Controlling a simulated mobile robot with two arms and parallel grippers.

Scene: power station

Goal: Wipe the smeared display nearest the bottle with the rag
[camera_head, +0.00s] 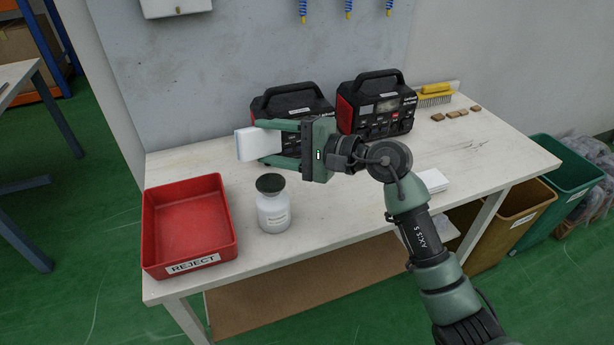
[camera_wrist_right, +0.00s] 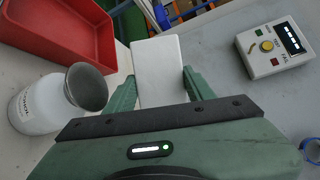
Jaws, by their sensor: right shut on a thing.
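My right gripper (camera_head: 295,143) is shut on a white, flat, block-shaped folded rag (camera_head: 250,144), held in the air above the bench; it also shows between the fingers in the right wrist view (camera_wrist_right: 157,70). Two black and red power stations stand at the back of the bench. The left one (camera_head: 292,98) is nearest the bottle, and my gripper hides much of its front, including its display. The right one (camera_head: 346,113) shows a greyish display (camera_head: 387,106). The white bottle (camera_head: 274,213) with a dark lid stands upright below my gripper.
A red REJECT tray (camera_head: 228,232) sits left of the bottle. A white stack (camera_head: 433,181) lies partly behind my arm. Bins (camera_head: 562,175) stand right of the bench (camera_head: 330,220).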

